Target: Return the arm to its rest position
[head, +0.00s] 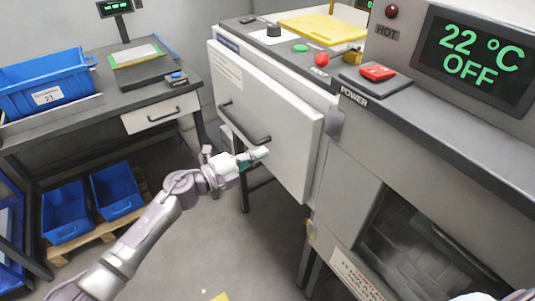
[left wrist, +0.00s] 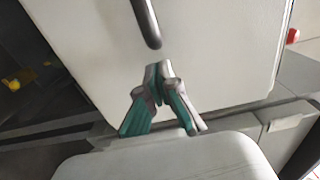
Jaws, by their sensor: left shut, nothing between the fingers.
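My left arm reaches in from the lower left in the head view. Its gripper (head: 262,154) is near the lower end of the dark handle (head: 245,125) on a white door (head: 285,125). In the left wrist view the gripper (left wrist: 158,72) has teal and grey fingers, with the tips together and nothing between them. The handle's end (left wrist: 150,30) shows just beyond the tips there, with a small gap in the picture. The white door panel (left wrist: 215,50) fills much of that view. My right gripper is not in view.
A workbench (head: 110,110) with a blue crate (head: 45,85) stands at the left, with blue bins (head: 65,210) below. An oven-like machine (head: 425,110) reading "22 °C OFF" stands at the right. Grey floor (head: 225,250) is open between them.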

